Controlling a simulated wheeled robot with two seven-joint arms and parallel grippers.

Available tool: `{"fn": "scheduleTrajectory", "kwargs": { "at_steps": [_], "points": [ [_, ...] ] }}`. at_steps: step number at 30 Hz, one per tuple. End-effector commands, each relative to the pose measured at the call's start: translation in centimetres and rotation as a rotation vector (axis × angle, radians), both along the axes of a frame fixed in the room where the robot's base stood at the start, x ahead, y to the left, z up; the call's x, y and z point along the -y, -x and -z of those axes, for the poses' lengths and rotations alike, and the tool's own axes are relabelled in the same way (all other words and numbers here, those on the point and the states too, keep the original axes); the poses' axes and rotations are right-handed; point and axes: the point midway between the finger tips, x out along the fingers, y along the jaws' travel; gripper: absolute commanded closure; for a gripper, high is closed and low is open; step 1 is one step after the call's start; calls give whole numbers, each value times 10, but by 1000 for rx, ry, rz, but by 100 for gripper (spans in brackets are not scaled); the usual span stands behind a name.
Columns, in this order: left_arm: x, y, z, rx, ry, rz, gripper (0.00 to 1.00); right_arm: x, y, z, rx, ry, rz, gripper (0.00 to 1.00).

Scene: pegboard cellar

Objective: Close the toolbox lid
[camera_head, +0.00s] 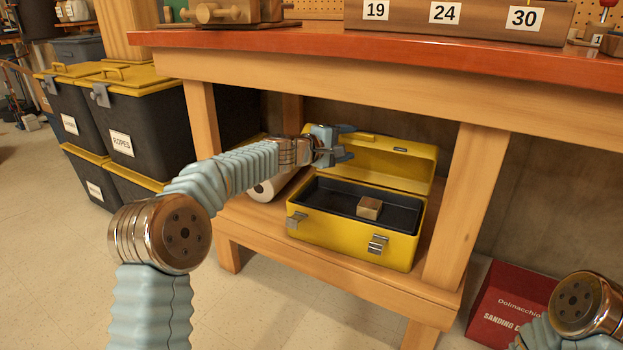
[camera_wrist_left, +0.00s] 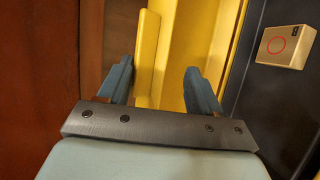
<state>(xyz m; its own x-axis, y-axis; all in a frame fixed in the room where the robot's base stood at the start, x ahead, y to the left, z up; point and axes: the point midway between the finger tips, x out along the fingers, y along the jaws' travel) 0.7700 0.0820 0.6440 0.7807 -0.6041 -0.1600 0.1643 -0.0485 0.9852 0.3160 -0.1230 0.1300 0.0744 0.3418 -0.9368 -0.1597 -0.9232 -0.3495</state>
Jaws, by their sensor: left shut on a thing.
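The yellow toolbox (camera_head: 335,238) sits on the lower shelf of the workbench. Its yellow lid (camera_head: 400,165) stands open at the back, tilted up. Two metal latches show on its front. The dark interior holds a small tan block (camera_head: 369,208), which also shows in the left wrist view with a red ring on it (camera_wrist_left: 286,46). My left gripper (camera_head: 346,142) is at the left part of the lid's upper edge, shut on the lid. In the left wrist view its two blue fingers (camera_wrist_left: 158,70) stand on either side of the yellow edge. My right gripper is out of view.
The wooden bench top (camera_head: 400,55) overhangs the shelf, with legs on both sides. A white roll (camera_head: 265,190) lies left of the toolbox. Black bins with yellow lids (camera_head: 140,125) are stacked at the left. A red box (camera_head: 505,300) stands on the floor at right.

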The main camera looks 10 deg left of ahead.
Motion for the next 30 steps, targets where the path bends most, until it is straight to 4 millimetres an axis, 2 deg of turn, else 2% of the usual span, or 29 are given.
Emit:
{"fn": "scheduleTrajectory", "kwargs": {
  "at_steps": [1, 7, 9, 30],
  "points": [
    [-10, 0, 14, -11, -7, -15, 48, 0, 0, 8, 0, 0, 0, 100],
    [-19, 12, 19, -10, -6, -15, 48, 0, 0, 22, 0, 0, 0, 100],
    [-23, 16, 18, -13, -4, -15, 48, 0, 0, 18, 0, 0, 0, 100],
    [-52, 58, 31, -2, -1, -7, 48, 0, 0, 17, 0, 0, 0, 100]
  ]
}}
